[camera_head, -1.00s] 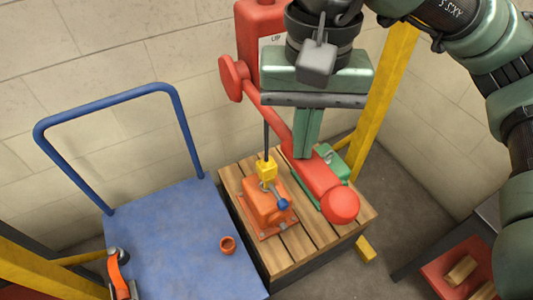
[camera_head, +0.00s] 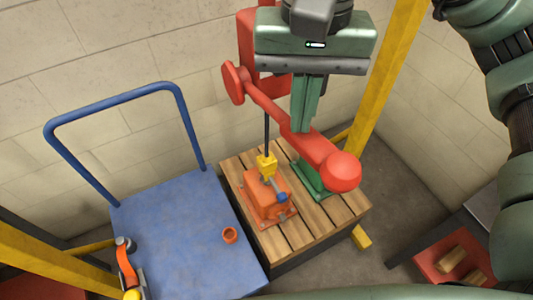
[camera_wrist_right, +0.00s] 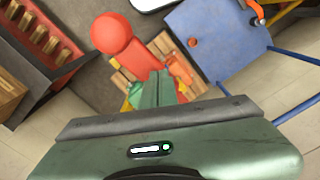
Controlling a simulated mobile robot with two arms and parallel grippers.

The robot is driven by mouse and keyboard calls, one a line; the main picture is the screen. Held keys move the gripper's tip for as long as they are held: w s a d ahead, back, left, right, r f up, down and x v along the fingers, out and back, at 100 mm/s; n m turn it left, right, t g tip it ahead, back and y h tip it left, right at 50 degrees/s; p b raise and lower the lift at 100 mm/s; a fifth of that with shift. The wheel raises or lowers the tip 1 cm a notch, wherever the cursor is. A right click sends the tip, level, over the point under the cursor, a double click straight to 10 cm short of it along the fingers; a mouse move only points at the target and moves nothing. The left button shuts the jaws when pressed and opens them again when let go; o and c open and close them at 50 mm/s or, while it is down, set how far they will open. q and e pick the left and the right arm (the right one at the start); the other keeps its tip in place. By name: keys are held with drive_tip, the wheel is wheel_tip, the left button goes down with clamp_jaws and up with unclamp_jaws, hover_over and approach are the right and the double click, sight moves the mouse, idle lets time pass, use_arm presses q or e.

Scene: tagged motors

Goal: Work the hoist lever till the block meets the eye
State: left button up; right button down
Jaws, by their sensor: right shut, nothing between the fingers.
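The red hoist lever (camera_head: 310,143) slopes down to the right from its pivot and ends in a round knob (camera_head: 341,171). The lever also shows in the wrist view (camera_wrist_right: 140,56). The yellow block (camera_head: 266,166) hangs on a dark cable just above the orange motor (camera_head: 265,202). A grey hook and blue piece lie at the motor's top; the eye is too small to make out clearly. My right gripper (camera_head: 303,129) is shut and empty, its fingertips at the lever's upper side; I cannot tell whether they touch. My left gripper is out of view.
The motor stands on a wooden pallet (camera_head: 313,228) with a green motor (camera_head: 310,180) behind the lever. A blue trolley (camera_head: 180,235) with an orange cup (camera_head: 230,235) is at left. Yellow posts (camera_head: 390,75) flank the place. A red tray (camera_head: 450,265) is at lower right.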

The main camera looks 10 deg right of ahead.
sight(300, 156)
drive_tip(key=shift+f, duration=0.1)
drive_tip(key=shift+f+b, duration=0.95)
drive_tip(key=shift+f, duration=0.05)
drive_tip(key=shift+f, duration=0.1)
drive_tip(key=shift+s+d+f+b, duration=0.1)
drive_tip(key=shift+s+f+b, duration=0.05)
drive_tip(key=shift+f+b, duration=0.75)
drive_tip(key=shift+s+d+f+b, duration=0.1)
drive_tip(key=shift+s+f+b, duration=0.1)
drive_tip(key=shift+f+b, duration=0.6)
drive_tip(key=shift+s+f+b, duration=0.15)
drive_tip(key=shift+f+b, duration=0.65)
drive_tip(key=shift+f, duration=0.3)
